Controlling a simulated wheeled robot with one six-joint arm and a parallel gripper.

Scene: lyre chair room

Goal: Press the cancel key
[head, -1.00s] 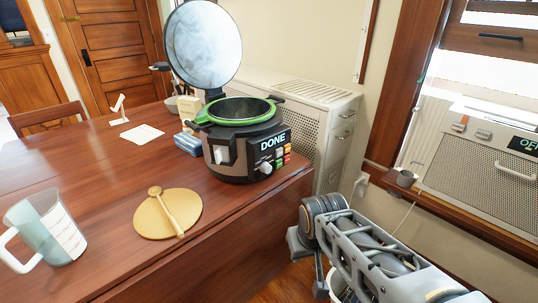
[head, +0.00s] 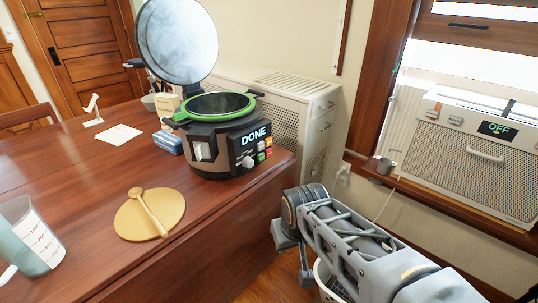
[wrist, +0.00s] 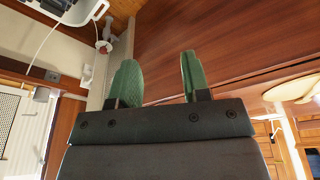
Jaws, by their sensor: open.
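The cooker (head: 221,140) stands near the table's right edge with its round lid raised and a green rim around its pot. Its front panel display reads DONE (head: 256,135). Below the display are a knob and several small coloured keys (head: 265,150); their labels are too small to read, so I cannot tell which one is cancel. My gripper (wrist: 158,78) shows in the wrist view with two green fingers apart and nothing between them. It is away from the cooker, which I do not make out in the wrist view. In the head view my arm is at the lower right.
The wooden table (head: 75,190) holds a round board (head: 135,222) with a wooden spoon, a measuring jug (head: 35,245), a white paper and a blue box (head: 168,142). A radiator cover (head: 300,100) stands behind.

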